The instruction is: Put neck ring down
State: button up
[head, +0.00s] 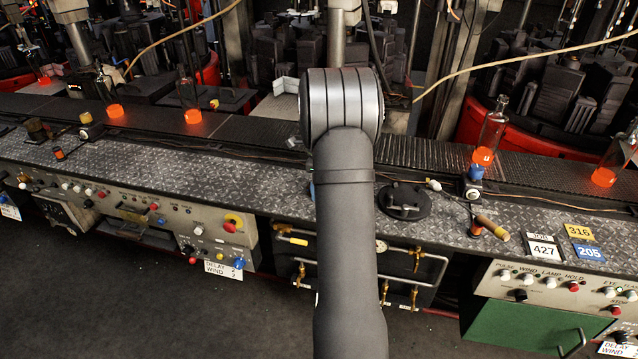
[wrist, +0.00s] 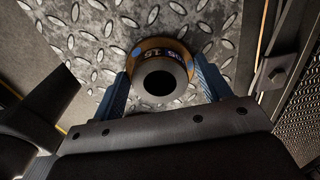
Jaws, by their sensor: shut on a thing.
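The neck ring (wrist: 160,64) shows in the wrist view as a dark grey hollow cylinder with a brass-coloured rim behind it. Dark markings with pale characters show between the two. My gripper (wrist: 164,63) has its two blue fingers on either side of the ring, shut on it. The ring's open end faces the wrist camera. Behind it is the diamond-pattern metal plate (wrist: 88,28); I cannot tell whether the ring touches it. In the head view my arm hides the gripper and the ring, with only a sliver of blue beside the arm.
The tread-plate ledge (head: 265,178) runs across the head view. A black round fixture (head: 404,201) lies on it right of my arm, then a brass-ended handle (head: 492,228) and number tags (head: 543,250). Glowing bottles (head: 490,134) stand on the conveyor behind. Control panels front the ledge.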

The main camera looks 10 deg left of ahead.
jog(key=shift+f, duration=0.1)
jog(key=o, duration=1.2)
jog(key=shift+c, duration=0.2)
notch_tip(320, 180, up, 12)
jog(key=shift+r, duration=0.2)
